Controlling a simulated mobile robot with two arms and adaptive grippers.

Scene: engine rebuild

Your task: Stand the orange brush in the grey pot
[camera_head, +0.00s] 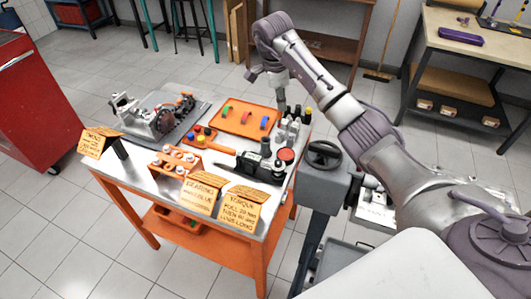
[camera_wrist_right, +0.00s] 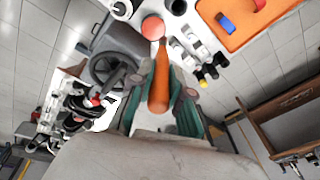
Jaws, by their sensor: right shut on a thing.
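My right gripper (camera_wrist_right: 160,100) is shut on an orange handle, which I take for the orange brush (camera_wrist_right: 158,88). In the right wrist view the handle lies between the green-grey fingers, its thin end pointing towards a red round top (camera_wrist_right: 152,27). In the head view my right gripper (camera_head: 281,103) hangs over the right back part of the workbench; the held handle cannot be made out there. I cannot identify the grey pot for sure; a pale round rim with a dark inside (camera_wrist_right: 120,9) shows at the top of the wrist view. My left gripper is not in view.
The workbench (camera_head: 135,172) carries an orange tray (camera_head: 246,118), small bottles (camera_head: 291,127), a black device (camera_head: 252,166) and an engine part (camera_head: 160,122). Folded signs (camera_head: 243,205) stand along its front. A handwheel (camera_head: 324,153) stands off its right side.

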